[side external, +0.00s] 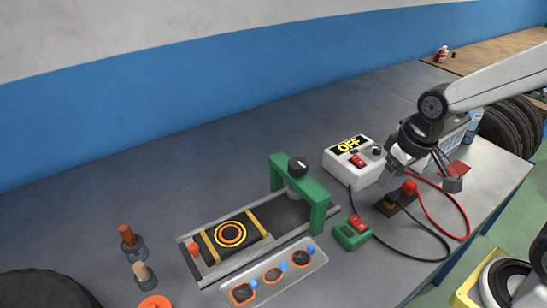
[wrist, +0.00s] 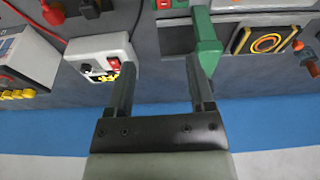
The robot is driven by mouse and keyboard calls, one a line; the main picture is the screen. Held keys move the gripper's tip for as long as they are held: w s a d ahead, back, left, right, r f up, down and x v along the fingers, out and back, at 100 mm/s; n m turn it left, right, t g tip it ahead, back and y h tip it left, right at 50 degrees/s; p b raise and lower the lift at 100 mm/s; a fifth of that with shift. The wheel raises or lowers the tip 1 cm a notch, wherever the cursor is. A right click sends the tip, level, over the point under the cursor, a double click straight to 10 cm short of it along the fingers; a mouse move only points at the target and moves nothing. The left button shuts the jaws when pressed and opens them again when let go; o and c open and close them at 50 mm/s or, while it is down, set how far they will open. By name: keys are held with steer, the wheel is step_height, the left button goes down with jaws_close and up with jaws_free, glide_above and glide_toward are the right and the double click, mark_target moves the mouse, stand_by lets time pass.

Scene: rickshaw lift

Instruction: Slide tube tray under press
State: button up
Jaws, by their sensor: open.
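The tube tray (side external: 237,256) is dark with yellow bands and an orange-ringed disc. It sits on a grey track, left of the green press (side external: 318,205), with a red-orange knob (side external: 193,249) at its left end. The press is an arch over the track with a black knob on top. In the wrist view the tray (wrist: 244,43) is at the upper right and the green press (wrist: 207,45) is nearer the middle. My gripper (side external: 432,172) is open and empty, raised to the right of the press, apart from the tray. Its two fingers also show in the wrist view (wrist: 160,68).
A grey strip (side external: 300,276) with several patches is in front.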

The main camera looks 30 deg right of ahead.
steer(key=w+a+r+n+y, duration=0.2)
steer(key=w+a+n, duration=0.4)
steer(key=w+a, duration=0.45)
steer(key=n+g+y, duration=0.2)
steer(key=n+g, duration=0.1)
steer(key=n, duration=0.9)
glide_above(193, 246)
steer(key=d, duration=0.3)
step_height(193, 246, down, 2)
step_height(193, 246, down, 10)
steer(key=shift+d+r, duration=0.1)
steer(key=shift+d, duration=0.05)
steer(key=shift+x, duration=3.9)
steer(key=shift+w, duration=0.2)
steer(key=shift+c, duration=0.2)
jaws_close()
